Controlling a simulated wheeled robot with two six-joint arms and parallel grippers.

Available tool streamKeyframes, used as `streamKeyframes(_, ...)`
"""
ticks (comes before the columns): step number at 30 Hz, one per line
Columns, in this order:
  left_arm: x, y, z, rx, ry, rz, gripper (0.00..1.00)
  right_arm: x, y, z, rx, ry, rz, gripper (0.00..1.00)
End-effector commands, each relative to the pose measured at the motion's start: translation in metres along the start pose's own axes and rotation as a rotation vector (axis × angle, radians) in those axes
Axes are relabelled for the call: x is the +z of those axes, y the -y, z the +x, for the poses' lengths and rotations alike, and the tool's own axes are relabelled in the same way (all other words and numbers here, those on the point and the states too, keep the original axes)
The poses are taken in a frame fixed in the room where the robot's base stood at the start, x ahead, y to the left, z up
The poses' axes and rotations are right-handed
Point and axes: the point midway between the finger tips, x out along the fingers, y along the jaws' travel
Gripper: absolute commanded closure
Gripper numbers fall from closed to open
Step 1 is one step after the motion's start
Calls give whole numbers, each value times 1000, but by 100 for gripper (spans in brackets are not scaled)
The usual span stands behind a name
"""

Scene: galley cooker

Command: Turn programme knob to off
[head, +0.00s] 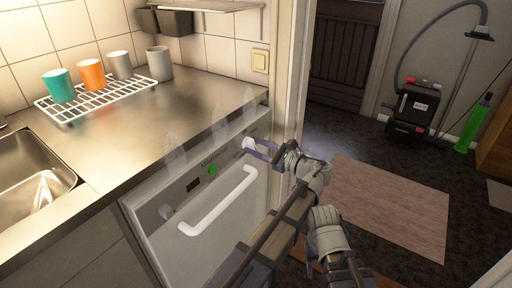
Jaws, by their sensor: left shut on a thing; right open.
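The programme knob (249,143) is a white round knob at the right end of the appliance's control panel, below the steel worktop. A second, pale knob (165,211) sits at the left end of the panel. A green button (213,170) and a dark display (193,184) lie between the knobs. I cannot make out the fingers of my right gripper.
A white bar handle (218,202) stands out below the panel. The steel worktop (170,115) above carries a white rack (100,99) with several cups. A sink (30,190) is at left. A door frame (293,80) stands close to the right of the knob.

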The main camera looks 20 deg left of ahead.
Motion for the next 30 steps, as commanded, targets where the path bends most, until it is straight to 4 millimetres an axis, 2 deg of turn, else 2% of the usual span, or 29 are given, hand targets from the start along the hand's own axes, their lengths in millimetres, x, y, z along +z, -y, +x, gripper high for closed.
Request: streamKeyframes(30, 0, 0, 0, 1, 0, -964, 100, 0, 0, 0, 0, 0, 0, 50)
